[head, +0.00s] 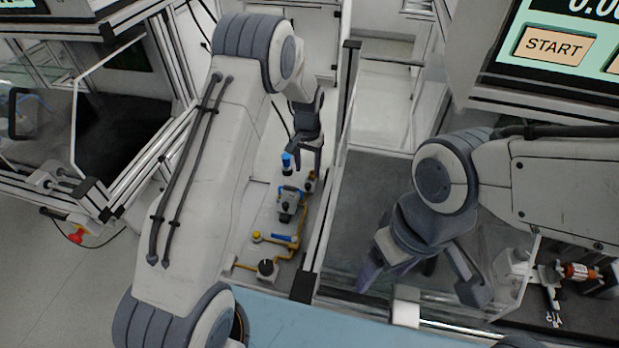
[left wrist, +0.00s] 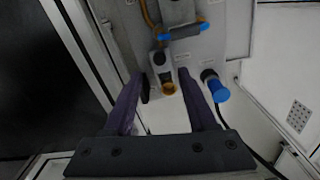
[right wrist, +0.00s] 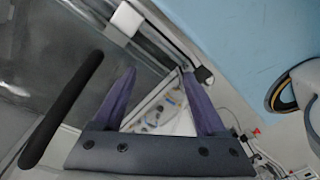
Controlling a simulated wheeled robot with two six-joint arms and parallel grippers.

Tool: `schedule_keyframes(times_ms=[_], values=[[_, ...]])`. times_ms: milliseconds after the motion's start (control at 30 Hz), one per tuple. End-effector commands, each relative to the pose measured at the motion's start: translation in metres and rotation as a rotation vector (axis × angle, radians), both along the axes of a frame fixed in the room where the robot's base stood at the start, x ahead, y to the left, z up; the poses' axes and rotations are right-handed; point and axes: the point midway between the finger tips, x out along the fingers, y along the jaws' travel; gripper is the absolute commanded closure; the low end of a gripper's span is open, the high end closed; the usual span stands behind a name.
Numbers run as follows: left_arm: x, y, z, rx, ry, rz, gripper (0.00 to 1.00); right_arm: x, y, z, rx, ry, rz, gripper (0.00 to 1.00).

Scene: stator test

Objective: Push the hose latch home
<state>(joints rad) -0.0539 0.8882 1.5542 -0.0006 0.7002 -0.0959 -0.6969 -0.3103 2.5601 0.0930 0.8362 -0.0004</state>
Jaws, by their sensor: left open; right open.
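A grey fitting block (left wrist: 160,62) with a brass nozzle (left wrist: 168,88) and a dark lever-like part beside it stands on a pale panel in the left wrist view. I cannot tell for sure which part is the latch. My left gripper (head: 306,154) is open, and in the left wrist view its fingers (left wrist: 160,74) appear on either side of the block, with no clear contact. A blue-capped black hose connector (left wrist: 216,88) is just right of the right finger; it also shows in the head view (head: 287,162). My right gripper (head: 420,284) is open and empty.
A dark post (head: 345,120) stands right of the left gripper. A START screen (head: 553,46) and an orange-and-white part (head: 580,271) are at right.

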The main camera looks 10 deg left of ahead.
Motion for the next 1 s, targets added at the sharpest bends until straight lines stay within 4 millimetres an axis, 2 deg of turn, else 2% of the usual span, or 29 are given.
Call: schedule_keyframes(times_ms=[100, 300, 500, 733, 833, 900, 1000], values=[[-0.001, 0.0, -0.023, 0.0, 0.003, 0.0, 0.43, 0.0, 0.0, 0.006, 0.0, 0.0, 0.0, 0.26], [0.0, -0.001, -0.051, 0.0, 0.0, -0.001, 0.43, 0.0, 0.0, 0.01, 0.0, 0.0, 0.0, 0.26], [0.0, -0.002, -0.062, 0.0, -0.002, -0.002, 0.43, 0.0, 0.0, 0.011, 0.0, 0.0, 0.0, 0.26], [0.001, -0.003, -0.062, 0.0, -0.002, -0.003, 0.43, 0.0, 0.0, 0.011, 0.0, 0.0, 0.0, 0.26], [0.001, -0.003, -0.062, 0.0, -0.002, -0.003, 0.81, 0.0, 0.0, 0.011, 0.0, 0.0, 0.0, 0.26], [0.001, -0.003, -0.062, 0.0, -0.002, -0.004, 1.0, 0.0, 0.0, 0.011, 0.0, 0.0, 0.0, 0.26], [0.001, -0.003, -0.062, 0.0, -0.002, -0.004, 1.0, 0.0, 0.0, 0.011, 0.0, 0.0, 0.0, 0.26]])
